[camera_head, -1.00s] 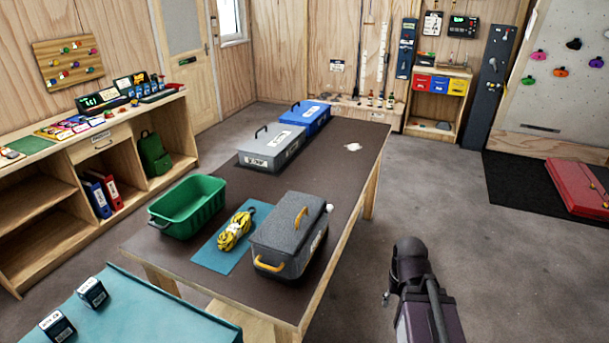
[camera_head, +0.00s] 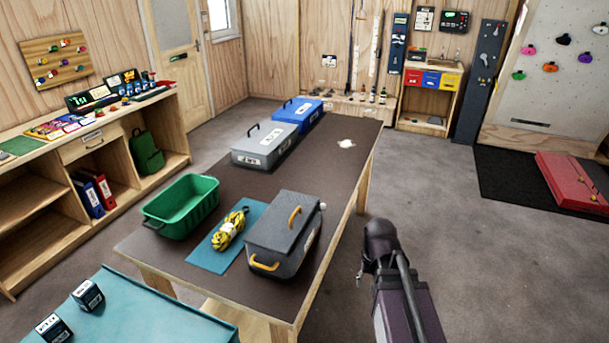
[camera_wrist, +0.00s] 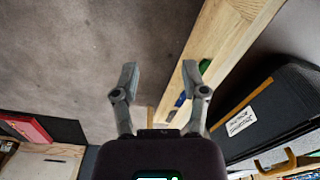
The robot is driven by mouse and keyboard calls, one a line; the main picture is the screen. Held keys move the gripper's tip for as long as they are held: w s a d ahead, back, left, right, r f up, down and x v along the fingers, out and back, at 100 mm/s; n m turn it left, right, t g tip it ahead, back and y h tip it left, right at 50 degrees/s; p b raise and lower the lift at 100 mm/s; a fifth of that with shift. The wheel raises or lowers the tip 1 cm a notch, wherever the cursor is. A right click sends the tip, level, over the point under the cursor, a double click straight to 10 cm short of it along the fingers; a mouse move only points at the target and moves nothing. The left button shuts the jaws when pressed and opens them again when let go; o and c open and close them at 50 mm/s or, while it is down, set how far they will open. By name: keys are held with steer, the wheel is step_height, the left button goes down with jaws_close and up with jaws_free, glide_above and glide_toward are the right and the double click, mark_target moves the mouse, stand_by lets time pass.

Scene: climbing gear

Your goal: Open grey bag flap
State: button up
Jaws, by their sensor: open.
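The grey bag (camera_head: 283,236) stands on the near end of the dark table. In the wrist view the bag (camera_wrist: 280,108) is at the right, with a white label and part of an orange handle showing. My gripper (camera_wrist: 162,82) is open and empty, over the floor and table edge, to the left of the bag and apart from it. In the head view my arm is right of the table; the fingers cannot be made out.
A green crate (camera_head: 184,205) and a yellow rope (camera_head: 230,229) on a blue mat (camera_head: 206,258) are left of the bag. A grey case (camera_head: 264,146) and a blue case (camera_head: 298,112) stand farther back. Floor is free at right.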

steer(key=w+a+r+m+y+p, duration=0.1)
steer(key=w+a+r+p, duration=0.4)
steer(key=w, duration=0.2)
steer(key=w+a+r+m+p, duration=0.1)
steer(key=w+a+r+p, duration=0.35)
steer(key=w+r, duration=0.2)
step_height(320, 180, up, 6)
steer(key=r+m+p, duration=0.1)
steer(key=m+p, duration=0.1)
steer(key=p, duration=0.5)
glide_above(296, 210)
steer(key=d, duration=0.2)
steer(key=shift+s+d+f+t+y, duration=0.2)
steer(key=shift+s+f+t+y, duration=0.1)
steer(key=shift+s+y, duration=0.15)
steer(key=shift+f, duration=0.15)
steer(key=f+b, duration=0.4)
steer(key=a+f+b, duration=0.1)
steer(key=f+b, duration=0.4)
steer(key=w+a+f+b, duration=0.1)
steer(key=f+b, duration=0.3)
steer(key=shift+a+f, duration=0.15)
steer(key=shift+a, duration=0.05)
jaws_close()
